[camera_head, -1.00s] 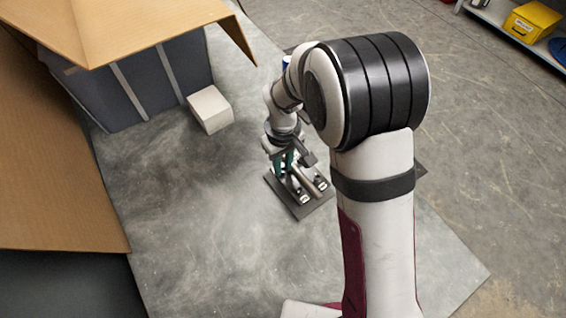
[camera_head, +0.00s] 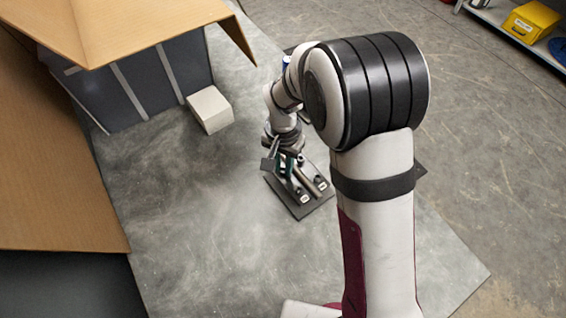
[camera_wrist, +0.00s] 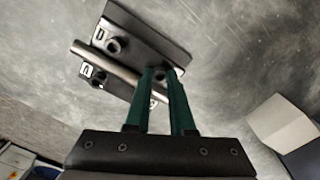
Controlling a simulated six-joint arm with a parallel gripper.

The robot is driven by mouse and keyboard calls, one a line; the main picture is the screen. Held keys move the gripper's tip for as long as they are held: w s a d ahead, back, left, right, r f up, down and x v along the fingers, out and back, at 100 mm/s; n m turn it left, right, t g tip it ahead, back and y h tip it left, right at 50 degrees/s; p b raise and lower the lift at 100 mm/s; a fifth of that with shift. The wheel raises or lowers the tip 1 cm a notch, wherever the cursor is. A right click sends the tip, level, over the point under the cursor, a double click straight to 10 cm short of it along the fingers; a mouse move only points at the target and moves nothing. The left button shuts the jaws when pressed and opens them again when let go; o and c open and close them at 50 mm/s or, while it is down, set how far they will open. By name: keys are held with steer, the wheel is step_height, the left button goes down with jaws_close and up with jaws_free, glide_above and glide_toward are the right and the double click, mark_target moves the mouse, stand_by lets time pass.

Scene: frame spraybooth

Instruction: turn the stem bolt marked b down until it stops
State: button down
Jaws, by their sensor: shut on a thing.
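A dark plate (camera_head: 298,210) lies on the grey floor sheet, with a metal tube (camera_head: 308,184) across it. In the wrist view the plate (camera_wrist: 172,38) carries the tube (camera_wrist: 88,52) and dark round bolts, one on each side of the tube (camera_wrist: 113,46) (camera_wrist: 96,83). White labels sit beside them, too small to read. My gripper (camera_head: 284,172) points down at the plate. In the wrist view its green fingers (camera_wrist: 160,74) are shut on a dark bolt at the plate's edge, mostly hidden between the tips. I cannot read whether this bolt is marked b.
A white box (camera_head: 210,108) stands left of the plate. A dark grey booth (camera_head: 145,92) and cardboard panels (camera_head: 50,150) fill the left side. A shelf with a yellow bin (camera_head: 531,21) is at the far right. The floor in front of the plate is clear.

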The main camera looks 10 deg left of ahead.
mark_target(283, 172)
steer(key=m, duration=1.1)
steer(key=shift+m, duration=0.3)
stand_by(0.3)
steer(key=c, duration=0.8)
jaws_free()
steer(key=shift+o, duration=0.2)
steer(key=shift+r, duration=0.1)
step_height(283, 172, up, 16)
steer(key=shift+f, duration=0.2)
